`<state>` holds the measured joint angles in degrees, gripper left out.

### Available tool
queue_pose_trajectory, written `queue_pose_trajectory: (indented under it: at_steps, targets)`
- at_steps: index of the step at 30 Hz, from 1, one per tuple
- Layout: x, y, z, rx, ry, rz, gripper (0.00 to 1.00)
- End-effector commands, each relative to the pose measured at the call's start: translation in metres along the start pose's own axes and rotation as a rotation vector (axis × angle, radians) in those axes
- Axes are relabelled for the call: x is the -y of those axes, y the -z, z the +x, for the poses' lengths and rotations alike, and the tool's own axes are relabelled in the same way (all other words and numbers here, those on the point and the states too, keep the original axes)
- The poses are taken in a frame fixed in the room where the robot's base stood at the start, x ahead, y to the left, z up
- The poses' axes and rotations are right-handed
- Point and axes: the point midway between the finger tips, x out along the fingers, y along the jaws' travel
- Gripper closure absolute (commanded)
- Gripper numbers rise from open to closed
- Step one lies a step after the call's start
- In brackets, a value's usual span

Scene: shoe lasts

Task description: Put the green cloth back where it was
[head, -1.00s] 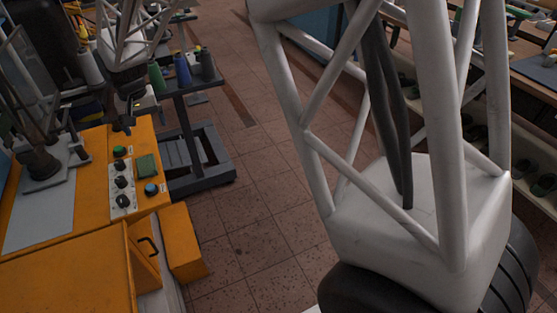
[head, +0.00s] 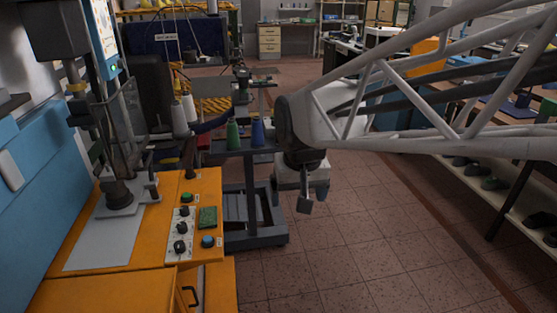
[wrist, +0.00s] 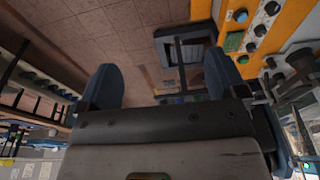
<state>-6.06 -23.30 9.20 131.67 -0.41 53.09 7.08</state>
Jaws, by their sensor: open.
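The green cloth (head: 207,217) is a small dark green square. It lies flat on the orange top of the machine, beside the control panel's knobs and above the blue button. It also shows in the wrist view (wrist: 233,42), near the right finger. My gripper (head: 305,207) hangs over the tiled floor to the right of the machine, well apart from the cloth. In the wrist view my gripper (wrist: 162,84) has its two blue-grey fingers wide apart with nothing between them.
The control panel (head: 181,232) has black knobs, with a green button (head: 187,197) and a blue button (head: 208,241) nearby. A dark stand (head: 253,190) carries thread cones behind the machine. A bench with shoe lasts stands at right. The floor (head: 370,240) between is clear.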

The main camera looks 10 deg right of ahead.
Motion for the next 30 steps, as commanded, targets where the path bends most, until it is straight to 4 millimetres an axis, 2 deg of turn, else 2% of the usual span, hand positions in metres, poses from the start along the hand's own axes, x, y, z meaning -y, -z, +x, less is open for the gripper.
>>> queue_pose_trajectory:
  at_steps: [1,9,15,21,30]
  targets:
    - [-0.007,-0.015,-0.004,-0.009,-0.001,0.002,0.10]
    - [-0.035,-0.084,-0.012,-0.045,-0.010,0.005,0.10]
    - [-0.047,-0.122,-0.011,-0.062,-0.017,0.005,0.10]
    - [-0.051,-0.137,-0.009,-0.069,-0.020,0.004,0.10]
    - [-0.051,-0.138,-0.009,-0.070,-0.021,0.004,0.10]
